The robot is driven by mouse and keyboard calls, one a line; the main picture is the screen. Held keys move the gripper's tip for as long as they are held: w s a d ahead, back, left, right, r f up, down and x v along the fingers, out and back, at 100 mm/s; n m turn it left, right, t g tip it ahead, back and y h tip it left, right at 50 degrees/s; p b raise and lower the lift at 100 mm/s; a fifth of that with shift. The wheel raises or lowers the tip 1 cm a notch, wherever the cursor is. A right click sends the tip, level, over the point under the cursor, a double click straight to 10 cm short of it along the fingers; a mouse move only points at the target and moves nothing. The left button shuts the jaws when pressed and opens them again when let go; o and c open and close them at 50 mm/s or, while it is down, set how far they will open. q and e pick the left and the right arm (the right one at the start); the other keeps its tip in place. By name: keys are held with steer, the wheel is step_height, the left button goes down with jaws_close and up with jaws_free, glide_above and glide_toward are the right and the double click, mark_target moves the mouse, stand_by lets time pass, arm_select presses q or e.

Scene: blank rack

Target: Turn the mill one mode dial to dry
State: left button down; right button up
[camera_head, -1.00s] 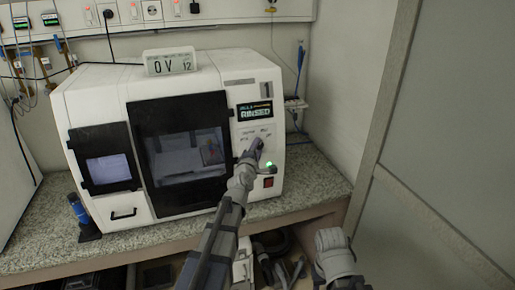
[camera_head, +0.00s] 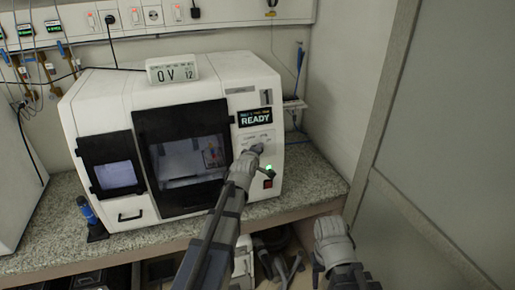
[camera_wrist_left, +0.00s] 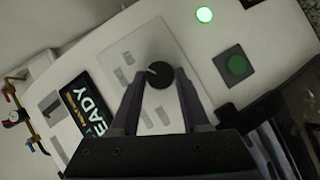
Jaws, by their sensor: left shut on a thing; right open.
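The mill is a white benchtop machine (camera_head: 219,78) with black-framed windows and a display (camera_head: 255,117) that reads READY. Its mode dial, a round black knob with a white pointer mark (camera_wrist_left: 158,74), shows in the left wrist view on a pale panel; I cannot read the labels around it. My left gripper (camera_head: 254,151) is at the front panel, its two fingers (camera_wrist_left: 158,82) shut on the dial from both sides. In the head view the gripper hides the dial. My right gripper (camera_head: 331,232) is open and apart from the mill, low at right.
A green lamp (camera_head: 269,168) and red switch (camera_head: 268,184) sit below the panel. A grey partition (camera_head: 440,150) bounds the right.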

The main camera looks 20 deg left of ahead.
arm_select(q)
steer(key=shift+m+p, duration=0.3)
steer(key=shift+m, duration=0.1)
stand_by(0.3)
steer(key=shift+c, duration=2)
jaws_free()
steer(key=p+v, duration=0.3)
steer(key=v, duration=0.4)
steer(key=shift+s+d+r, duration=0.15)
steer(key=shift+s+r, duration=0.15)
steer(key=shift+s, duration=0.05)
